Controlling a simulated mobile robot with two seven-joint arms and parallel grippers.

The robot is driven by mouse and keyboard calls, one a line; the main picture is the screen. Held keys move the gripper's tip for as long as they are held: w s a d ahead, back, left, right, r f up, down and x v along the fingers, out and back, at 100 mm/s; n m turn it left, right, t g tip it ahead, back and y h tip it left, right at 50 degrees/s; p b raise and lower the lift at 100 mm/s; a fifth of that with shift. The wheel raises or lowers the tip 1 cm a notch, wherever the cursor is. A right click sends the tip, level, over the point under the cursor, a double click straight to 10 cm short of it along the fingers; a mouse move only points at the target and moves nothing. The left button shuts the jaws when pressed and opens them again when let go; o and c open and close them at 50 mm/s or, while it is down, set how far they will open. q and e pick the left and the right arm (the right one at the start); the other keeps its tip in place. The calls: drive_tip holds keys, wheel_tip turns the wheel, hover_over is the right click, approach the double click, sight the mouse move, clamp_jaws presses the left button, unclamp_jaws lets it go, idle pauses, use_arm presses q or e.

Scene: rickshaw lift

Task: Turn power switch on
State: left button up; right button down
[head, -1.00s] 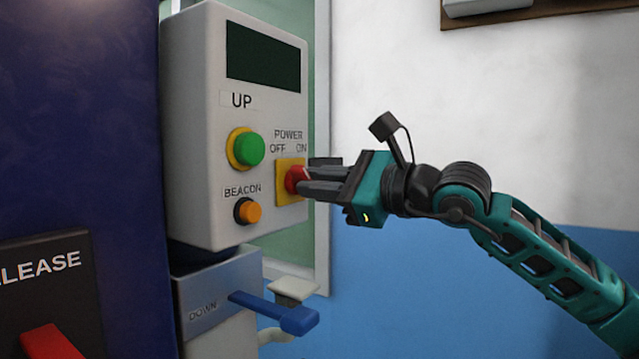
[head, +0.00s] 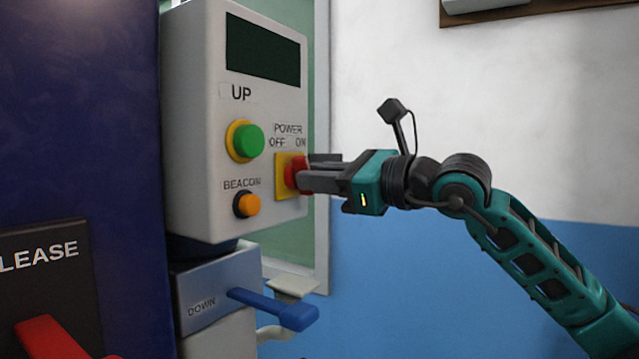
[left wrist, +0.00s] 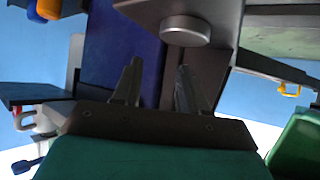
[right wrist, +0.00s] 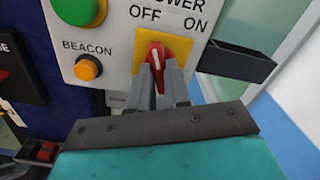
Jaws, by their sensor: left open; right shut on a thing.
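The red power switch (head: 297,173) is a rotary knob on a yellow plate (head: 280,177), under the labels OFF and ON on the grey control box. My right gripper (head: 304,177) comes in from the right and is shut on the knob. In the right wrist view the knob (right wrist: 155,55) sits between the fingertips (right wrist: 158,78); its white mark is near the top, and its exact angle is hard to tell. The display (head: 262,54) is dark. My left gripper (left wrist: 157,72) is open and empty in the left wrist view, away from the switch.
A green UP button (head: 248,141) and an orange BEACON button (head: 248,205) are left of the switch. A blue DOWN lever (head: 285,310) sticks out below. A red release lever (head: 50,338) is at lower left.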

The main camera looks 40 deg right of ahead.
use_arm(q)
drive_tip(key=shift+w+d+b, duration=0.2)
drive_tip(key=shift+b, duration=0.2)
drive_tip(key=shift+d+f+b, duration=0.2)
drive_tip(key=shift+d+b, duration=0.05)
drive_tip(key=shift+b, duration=0.05)
drive_tip(key=shift+w+r, duration=0.1)
use_arm(e)
drive_tip(key=shift+m, duration=6.2)
drive_tip(key=c, duration=1.1)
unclamp_jaws()
